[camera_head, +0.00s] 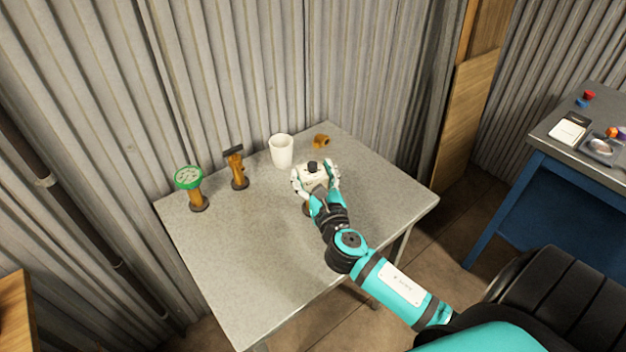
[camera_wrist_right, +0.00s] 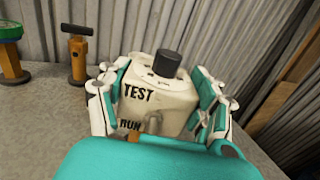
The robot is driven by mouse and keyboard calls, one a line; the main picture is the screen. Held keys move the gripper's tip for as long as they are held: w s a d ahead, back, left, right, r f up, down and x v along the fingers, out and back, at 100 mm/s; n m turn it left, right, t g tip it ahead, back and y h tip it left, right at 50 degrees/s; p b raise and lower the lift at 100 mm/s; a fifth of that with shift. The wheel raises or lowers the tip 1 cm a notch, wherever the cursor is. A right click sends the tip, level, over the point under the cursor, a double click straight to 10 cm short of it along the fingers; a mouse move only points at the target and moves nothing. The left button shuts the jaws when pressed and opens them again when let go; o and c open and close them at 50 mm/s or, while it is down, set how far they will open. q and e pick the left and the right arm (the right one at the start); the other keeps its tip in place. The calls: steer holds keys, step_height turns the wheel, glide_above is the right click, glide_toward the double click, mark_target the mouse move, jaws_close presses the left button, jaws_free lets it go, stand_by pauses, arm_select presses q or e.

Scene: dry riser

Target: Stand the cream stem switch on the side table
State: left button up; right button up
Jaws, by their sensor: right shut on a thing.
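The cream stem switch (camera_head: 313,175) is a cream box with a dark knob on top, over the right part of the grey side table (camera_head: 240,260). In the right wrist view the switch (camera_wrist_right: 155,95) shows the words TEST and RUN on its face and looks about upright. My right gripper (camera_head: 316,186) is shut on it, one finger on each side. The underside of the switch is hidden, so I cannot tell whether it touches the table. My left gripper is not in view.
A green-topped valve (camera_head: 188,179), a T-handled brass piece (camera_head: 236,168), a white cup (camera_head: 281,151) and a small brass fitting (camera_head: 321,141) stand along the table's back. The table's front and left are clear. A blue-framed bench (camera_head: 548,150) is at right.

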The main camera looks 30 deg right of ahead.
steer(key=shift+f, duration=0.7)
steer(key=shift+f, duration=0.2)
steer(key=o, duration=1.6)
steer(key=shift+r, duration=0.15)
steer(key=b+v, duration=0.2)
steer(key=v, duration=1)
steer(key=shift+r, duration=0.1)
steer(key=shift+s, duration=0.15)
